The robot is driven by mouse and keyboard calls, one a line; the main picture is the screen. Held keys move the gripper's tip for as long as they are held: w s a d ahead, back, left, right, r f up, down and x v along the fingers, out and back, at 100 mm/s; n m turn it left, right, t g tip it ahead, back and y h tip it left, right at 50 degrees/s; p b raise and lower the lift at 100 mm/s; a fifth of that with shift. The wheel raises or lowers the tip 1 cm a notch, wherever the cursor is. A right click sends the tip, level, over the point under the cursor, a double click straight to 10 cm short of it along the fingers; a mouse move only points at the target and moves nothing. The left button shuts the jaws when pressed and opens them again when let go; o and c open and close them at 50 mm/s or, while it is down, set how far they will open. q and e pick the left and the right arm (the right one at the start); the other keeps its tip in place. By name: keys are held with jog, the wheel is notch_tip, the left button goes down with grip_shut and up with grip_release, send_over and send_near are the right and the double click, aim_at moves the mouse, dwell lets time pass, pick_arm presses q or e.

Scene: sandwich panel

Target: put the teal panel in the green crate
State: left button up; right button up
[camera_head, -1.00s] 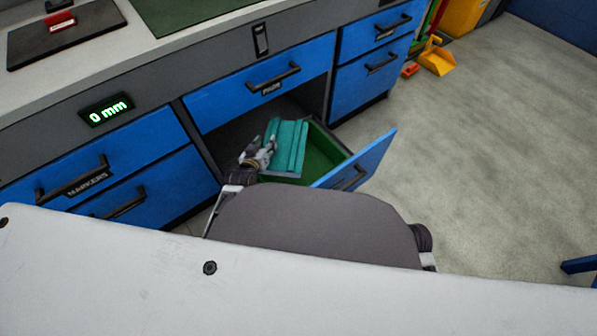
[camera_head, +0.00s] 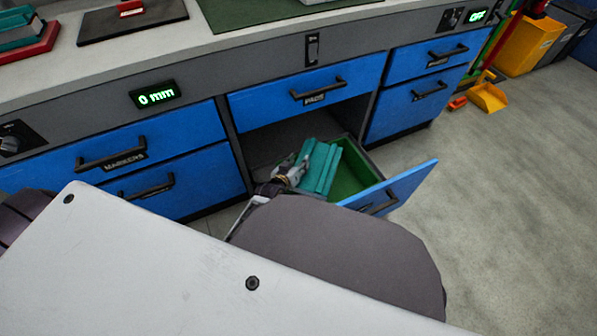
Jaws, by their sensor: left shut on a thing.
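The teal panel (camera_head: 321,167) is a ridged teal piece. It lies tilted across the left part of an open lower drawer with a green inside (camera_head: 350,182). I cannot tell whether that green inside is the green crate or only the drawer's lining. My left gripper (camera_head: 297,170) is shut on the panel's left side, at the drawer's left edge. Its fingertips are small and partly merge with the panel. How far the panel reaches down into the drawer is hidden. My right gripper is not in view.
The drawer's blue front (camera_head: 400,187) stands out over the floor. A closed blue drawer (camera_head: 305,88) is above it. On the counter are a dark board (camera_head: 150,22), a green mat (camera_head: 245,14) and teal and red pieces (camera_head: 28,40). A yellow dustpan (camera_head: 488,97) lies at right; open floor is nearby.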

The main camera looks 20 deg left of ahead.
pick_arm(q)
jog(key=shift+f, duration=0.3)
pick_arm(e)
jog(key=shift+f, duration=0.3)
pick_arm(q)
jog(key=shift+f+b, duration=0.5)
jog(key=shift+f, duration=0.6)
jog(key=shift+w+f+b, duration=0.1)
jog(key=shift+f+b, duration=0.5)
jog(key=shift+f, duration=0.15)
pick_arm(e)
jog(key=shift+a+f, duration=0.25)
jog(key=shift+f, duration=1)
pick_arm(q)
jog(key=shift+f, duration=0.2)
jog(key=o, duration=1.3)
jog(key=shift+o, duration=0.2)
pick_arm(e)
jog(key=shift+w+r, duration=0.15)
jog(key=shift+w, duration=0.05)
